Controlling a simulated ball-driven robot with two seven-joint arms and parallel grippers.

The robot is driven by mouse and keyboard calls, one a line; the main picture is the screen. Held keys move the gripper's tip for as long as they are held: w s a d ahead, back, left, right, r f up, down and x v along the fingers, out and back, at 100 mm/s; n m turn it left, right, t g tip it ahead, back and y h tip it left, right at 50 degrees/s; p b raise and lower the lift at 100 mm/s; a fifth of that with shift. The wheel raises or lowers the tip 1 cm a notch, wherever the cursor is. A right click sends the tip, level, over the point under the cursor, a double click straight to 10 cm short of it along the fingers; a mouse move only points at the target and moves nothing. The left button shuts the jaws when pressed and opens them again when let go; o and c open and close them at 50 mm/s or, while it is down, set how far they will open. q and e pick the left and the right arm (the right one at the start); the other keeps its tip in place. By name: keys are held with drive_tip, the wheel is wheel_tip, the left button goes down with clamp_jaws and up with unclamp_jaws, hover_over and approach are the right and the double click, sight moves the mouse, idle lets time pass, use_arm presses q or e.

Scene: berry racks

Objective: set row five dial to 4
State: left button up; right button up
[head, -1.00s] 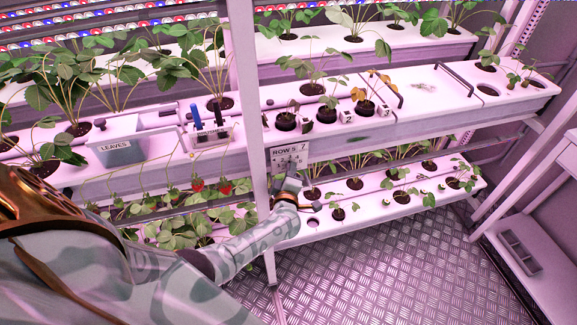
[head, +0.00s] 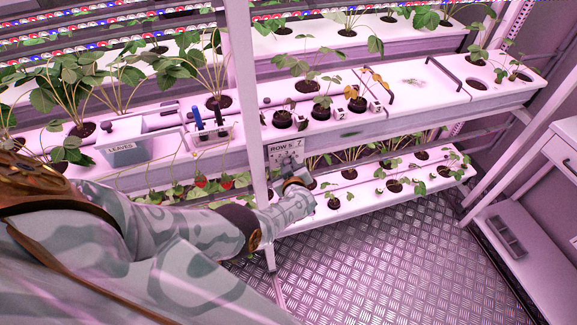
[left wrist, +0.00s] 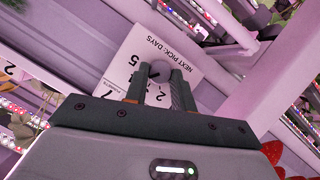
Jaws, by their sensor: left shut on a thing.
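The row five sign (head: 283,150), a white plate marked ROW 5, hangs on the shelf front just right of the upright post. My left gripper (head: 291,173) is at its lower part and covers the dial there. In the left wrist view the plate (left wrist: 185,52) appears tilted, with "NEXT PICK: DAYS" and printed numbers, among them 5 and 2. The dial (left wrist: 160,70) sits between the two fingers of my left gripper (left wrist: 161,75), which is shut on it. Which number the dial points at cannot be told. My right gripper is not in view.
A LEAVES bin (head: 125,150) and a holder with blue and black-handled tools (head: 212,132) stand left of the post (head: 243,90). Potted plants fill the racks above and below. A white side table (head: 545,170) stands at the right. The metal floor (head: 370,260) is clear.

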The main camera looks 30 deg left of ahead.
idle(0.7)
use_arm(q)
drive_tip(key=o, duration=1)
drive_tip(key=p+v, duration=0.8)
drive_tip(key=v, duration=0.4)
drive_tip(key=shift+w+p, duration=0.15)
drive_tip(key=shift+p, duration=0.25)
drive_tip(key=shift+d, duration=0.1)
